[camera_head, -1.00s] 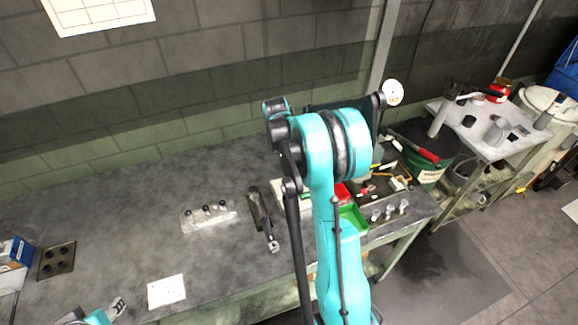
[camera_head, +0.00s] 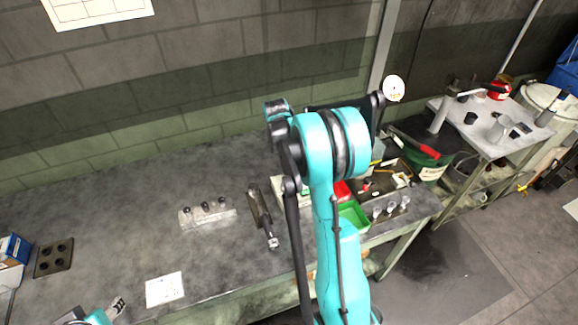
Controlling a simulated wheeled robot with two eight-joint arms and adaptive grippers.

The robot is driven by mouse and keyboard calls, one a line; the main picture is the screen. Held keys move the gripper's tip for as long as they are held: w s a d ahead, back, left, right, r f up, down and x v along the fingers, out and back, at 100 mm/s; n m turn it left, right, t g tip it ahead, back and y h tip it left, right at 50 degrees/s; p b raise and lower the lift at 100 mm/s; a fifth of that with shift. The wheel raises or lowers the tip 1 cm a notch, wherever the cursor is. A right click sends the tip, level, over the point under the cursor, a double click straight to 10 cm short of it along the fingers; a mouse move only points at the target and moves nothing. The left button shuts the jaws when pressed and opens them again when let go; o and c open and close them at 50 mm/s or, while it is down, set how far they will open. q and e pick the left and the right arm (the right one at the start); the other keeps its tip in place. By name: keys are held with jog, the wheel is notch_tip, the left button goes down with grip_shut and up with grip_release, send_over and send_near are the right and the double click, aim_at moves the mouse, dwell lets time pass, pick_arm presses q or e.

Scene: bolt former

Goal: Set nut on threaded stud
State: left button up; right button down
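A pale metal block (camera_head: 222,218) with three short dark upright pieces on top, perhaps studs, sits on the bench left of my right arm. Three small silver pieces (camera_head: 390,208) stand near the bench's right end; I cannot tell whether they are nuts. My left gripper (camera_head: 117,306) shows only in part at the bottom left, over the bench's front edge, apart from the block. Its finger opening is too small to read. My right arm rises through the middle, and its gripper does not show.
A dark tool (camera_head: 261,216) lies right of the block. A green bin (camera_head: 353,215) is partly behind my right arm. A white sheet (camera_head: 165,289), a dark plate with holes (camera_head: 54,258) and a blue box (camera_head: 14,250) lie at left. The bench's middle left is clear.

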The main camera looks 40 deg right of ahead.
jog(key=shift+f, duration=0.35)
jog(key=c, duration=1.3)
grip_release()
notch_tip(320, 180, up, 12)
jog(key=a, duration=0.1)
jog(key=shift+w+a, duration=0.35)
jog(key=shift+a, duration=0.1)
